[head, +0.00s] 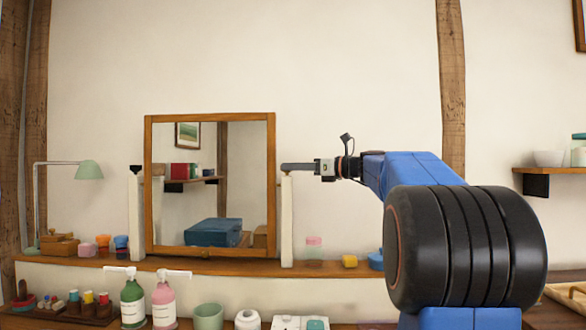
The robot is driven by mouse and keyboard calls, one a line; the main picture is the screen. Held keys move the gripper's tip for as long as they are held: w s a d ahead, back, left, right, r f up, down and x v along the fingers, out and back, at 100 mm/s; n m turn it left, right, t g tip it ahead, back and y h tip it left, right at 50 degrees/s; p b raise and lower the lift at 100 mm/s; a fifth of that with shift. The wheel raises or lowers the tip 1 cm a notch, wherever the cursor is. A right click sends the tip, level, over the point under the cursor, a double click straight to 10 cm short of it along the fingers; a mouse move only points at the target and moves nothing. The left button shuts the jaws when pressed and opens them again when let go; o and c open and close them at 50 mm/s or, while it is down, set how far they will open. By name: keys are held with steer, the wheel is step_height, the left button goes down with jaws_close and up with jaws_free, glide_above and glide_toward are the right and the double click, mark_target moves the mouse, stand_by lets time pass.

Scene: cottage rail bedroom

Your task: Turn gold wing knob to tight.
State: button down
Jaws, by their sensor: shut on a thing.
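A wood-framed tilting mirror (149,190) stands between two white posts on the back ledge. My gripper (290,167) reaches in from the right, level, at the top of the right post (287,220). It is shut on the gold wing knob (287,174), which shows only as a small gold bit under the fingertips. The fingers hide most of the knob, so I cannot tell its wing angle. A dark knob (135,168) tops the left post. The mirror looks close to upright.
On the ledge are a green lamp (89,170), a pink-lidded jar (314,247) and a yellow block (349,261). Green (133,303) and pink (163,304) pump bottles stand in front. A wall shelf (555,171) is at right. The wall above the mirror is clear.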

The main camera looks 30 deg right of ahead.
steer(key=m+t+h, duration=0.1)
steer(key=m+h, duration=0.1)
steer(key=h, duration=0.1)
steer(key=a+m+t+h, duration=0.1)
steer(key=m+h, duration=0.1)
steer(key=shift+s+h, duration=0.2)
steer(key=shift+h, duration=0.2)
steer(key=shift+a+m+t+h, duration=0.1)
steer(key=shift+m+t+h, duration=0.1)
steer(key=shift+m+h, duration=0.85)
steer(key=shift+a+m+t+h, duration=0.15)
steer(key=shift+m+h, duration=0.4)
steer(key=shift+h, duration=0.9)
steer(key=shift+d+m+h, duration=0.1)
steer(key=shift+m+h, duration=0.2)
steer(key=shift+h, duration=0.2)
steer(key=c, duration=1.9)
jaws_free()
steer(key=shift+c, duration=0.2)
steer(key=s+a, duration=0.2)
steer(key=s, duration=1.5)
steer(key=shift+s, duration=0.1)
